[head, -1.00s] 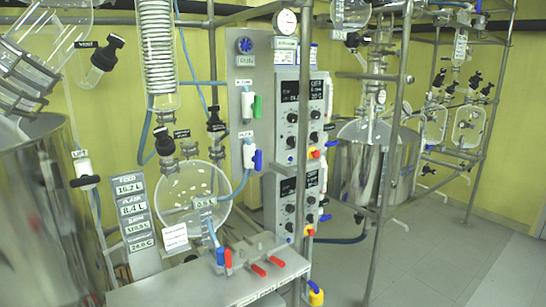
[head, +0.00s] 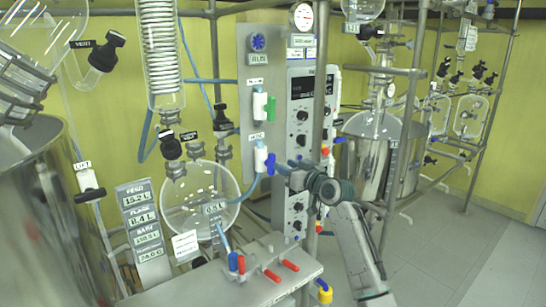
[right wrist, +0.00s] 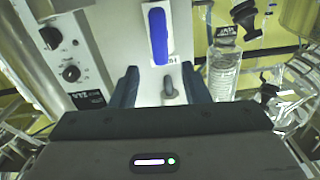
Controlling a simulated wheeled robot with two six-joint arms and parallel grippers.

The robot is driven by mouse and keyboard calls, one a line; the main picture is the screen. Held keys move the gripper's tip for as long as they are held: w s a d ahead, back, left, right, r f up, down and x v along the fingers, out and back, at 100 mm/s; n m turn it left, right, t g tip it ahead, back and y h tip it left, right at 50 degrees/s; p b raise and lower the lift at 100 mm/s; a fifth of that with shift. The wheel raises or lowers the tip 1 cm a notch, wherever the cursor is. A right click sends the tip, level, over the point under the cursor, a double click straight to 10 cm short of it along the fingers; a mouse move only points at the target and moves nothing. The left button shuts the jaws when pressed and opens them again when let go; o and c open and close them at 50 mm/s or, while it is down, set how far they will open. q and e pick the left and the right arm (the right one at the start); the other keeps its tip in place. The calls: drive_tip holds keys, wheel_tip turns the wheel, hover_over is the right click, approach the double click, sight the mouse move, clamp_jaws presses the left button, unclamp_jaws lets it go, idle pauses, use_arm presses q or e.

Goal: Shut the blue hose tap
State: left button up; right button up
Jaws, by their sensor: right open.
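A white tap body (head: 261,157) with a blue lever (head: 270,163) sits on the grey panel (head: 247,60), and a blue hose runs from its lower end. The lever hangs roughly upright, along the tap body. My right gripper (head: 283,169) comes in from the right, close to the blue lever. In the right wrist view a blue lever (right wrist: 158,36) stands just beyond the fingertips, and my right gripper (right wrist: 160,88) is open and empty around a small grey stub. I cannot tell whether a finger touches anything. My left gripper is out of view.
A tap with a green lever (head: 270,108) sits above on the panel. The control box (head: 300,140) with knobs is beside it. A low bench (head: 210,287) carries blue and red levers. A round glass flask (head: 190,215) stands left of the tap.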

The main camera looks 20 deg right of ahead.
sight(274, 160)
drive_tip(key=p+x, duration=0.1)
drive_tip(key=x, duration=0.5)
drive_tip(key=shift+w+a+p, duration=0.1)
drive_tip(key=shift+p, duration=0.25)
drive_tip(key=shift+x, duration=0.85)
drive_tip(key=shift+f, duration=0.1)
clamp_jaws()
